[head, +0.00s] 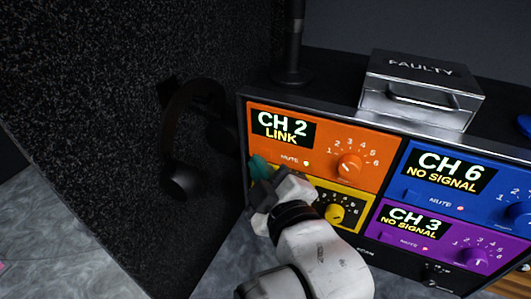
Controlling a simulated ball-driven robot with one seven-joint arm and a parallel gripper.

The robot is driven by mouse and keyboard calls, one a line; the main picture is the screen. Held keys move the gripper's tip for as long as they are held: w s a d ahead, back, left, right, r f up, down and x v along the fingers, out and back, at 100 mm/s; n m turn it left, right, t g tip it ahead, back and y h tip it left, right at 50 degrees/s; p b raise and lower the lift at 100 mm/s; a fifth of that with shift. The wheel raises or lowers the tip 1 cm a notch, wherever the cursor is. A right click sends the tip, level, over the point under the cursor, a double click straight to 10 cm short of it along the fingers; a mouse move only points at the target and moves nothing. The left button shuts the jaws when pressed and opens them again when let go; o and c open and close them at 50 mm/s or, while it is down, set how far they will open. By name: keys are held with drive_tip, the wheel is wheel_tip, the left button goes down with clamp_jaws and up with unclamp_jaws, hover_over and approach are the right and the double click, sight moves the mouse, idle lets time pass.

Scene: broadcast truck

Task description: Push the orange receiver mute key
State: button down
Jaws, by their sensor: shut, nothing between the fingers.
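The orange receiver (325,127) is at the upper left of the rack and its display reads CH 2 LINK. Its MUTE label (289,159) has a small lit dot beside it. The orange knob (349,166) sits to the right. My gripper (259,168) is shut and empty, with its teal tips at the lower left of the orange receiver, just left of the MUTE label. I cannot tell whether the tips touch the panel. The mute key itself is not clearly visible; the tips may cover it.
The yellow receiver (350,201) below is partly hidden by my arm. Blue (470,183) and purple (425,240) receivers are at the right. A metal FAULTY box (420,88) and a black upright (293,45) stand on the rack. Dark headphones (180,140) hang on the left wall.

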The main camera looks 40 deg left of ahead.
drive_tip(key=shift+w, duration=0.1)
idle(0.6)
drive_tip(key=shift+w+a, duration=0.1)
drive_tip(key=shift+w, duration=0.3)
idle(0.4)
drive_tip(key=shift+s, duration=0.55)
drive_tip(key=s+d+p, duration=0.1)
drive_tip(key=s, duration=0.5)
drive_tip(key=shift+d, duration=0.3)
drive_tip(key=c, duration=1.9)
unclamp_jaws()
drive_tip(key=shift+w, duration=0.1)
